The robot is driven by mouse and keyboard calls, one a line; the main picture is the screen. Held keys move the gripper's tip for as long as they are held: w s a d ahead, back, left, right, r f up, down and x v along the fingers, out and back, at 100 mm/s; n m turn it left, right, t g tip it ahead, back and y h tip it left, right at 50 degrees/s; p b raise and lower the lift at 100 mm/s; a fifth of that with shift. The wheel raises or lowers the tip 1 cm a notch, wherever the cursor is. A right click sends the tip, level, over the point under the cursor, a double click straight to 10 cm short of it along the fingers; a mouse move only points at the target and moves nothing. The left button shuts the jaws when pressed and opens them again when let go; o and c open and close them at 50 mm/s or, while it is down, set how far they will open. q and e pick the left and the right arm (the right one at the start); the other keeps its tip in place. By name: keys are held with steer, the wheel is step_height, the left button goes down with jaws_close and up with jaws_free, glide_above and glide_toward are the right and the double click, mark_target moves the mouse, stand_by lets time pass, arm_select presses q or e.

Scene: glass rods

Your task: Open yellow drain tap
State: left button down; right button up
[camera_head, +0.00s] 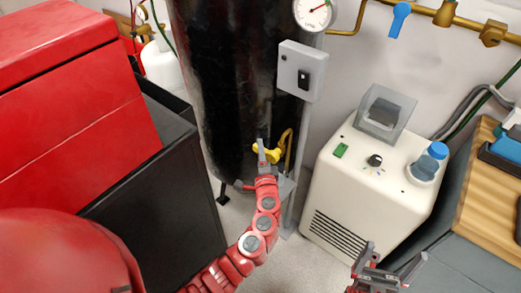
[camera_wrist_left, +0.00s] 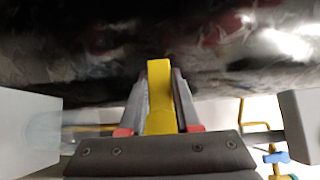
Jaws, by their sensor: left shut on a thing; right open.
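The yellow drain tap (camera_head: 266,152) sits low on the front of the black tank (camera_head: 228,75) in the head view. My left gripper (camera_head: 262,150) is at the tap, with its arm reaching up from the bottom. In the left wrist view, the yellow tap handle (camera_wrist_left: 159,95) stands between the two fingers of the left gripper (camera_wrist_left: 160,100), which are shut on it. My right gripper (camera_head: 388,265) is open and empty at the bottom right of the head view, away from the tap.
A grey switch box (camera_head: 303,70) and a gauge (camera_head: 313,13) are above the tap. A cream machine (camera_head: 345,195) stands right of the tank. A red chest (camera_head: 70,85) on a dark cabinet (camera_head: 165,190) stands left. A wooden board (camera_head: 490,205) lies far right.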

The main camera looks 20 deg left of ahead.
stand_by(0.6)
arm_select(q)
steer(key=n+g+h+p, duration=0.1)
steer(key=p, duration=0.1)
steer(key=f+n+g+p, duration=0.1)
steer(key=n+p, duration=0.1)
steer(key=p, duration=0.1)
steer(key=shift+d+f+g+h+p, duration=0.1)
steer(key=shift+g+h+p, duration=0.25)
steer(key=shift+g+h, duration=0.05)
steer(key=shift+d+f, duration=0.15)
steer(key=shift+f, duration=0.3)
steer(key=shift+s, duration=0.1)
steer(key=c, duration=0.6)
jaws_free()
steer(key=v, duration=1.7)
steer(key=shift+s+r+b, duration=0.15)
steer(key=shift+r+b, duration=0.2)
steer(key=shift+r, duration=0.05)
